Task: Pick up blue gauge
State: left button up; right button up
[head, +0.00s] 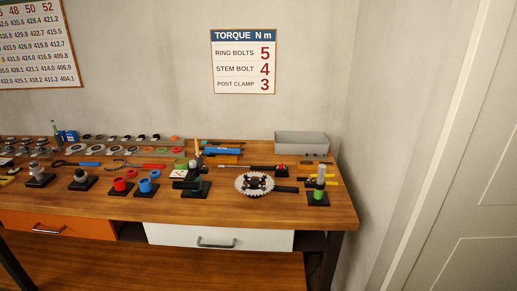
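A blue ring-shaped piece (145,184) stands on a small black base toward the front middle of the wooden bench (260,216). It is right of a similar red piece (120,184). Other blue things are a long blue piece (222,151) at the back middle and small blue pieces (69,135) at the back left. I cannot tell from this distance which of them is the blue gauge. Neither of my grippers shows in the head view.
A chainring with crank (241,185) lies right of centre. A grey bin (302,144) stands at the back right. Several tools and small parts crowd the bench's left and back. The bench's front strip is clear. An orange drawer (75,226) and a white drawer (175,235) look shut.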

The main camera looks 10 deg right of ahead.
aim_at(208, 150)
jog(key=i+l, duration=0.15)
jog(key=i, duration=0.3)
jog(key=i+l+u, duration=0.1)
jog(key=i, duration=0.35)
jog(key=k+u, duration=0.1)
jog(key=k+j, duration=0.05)
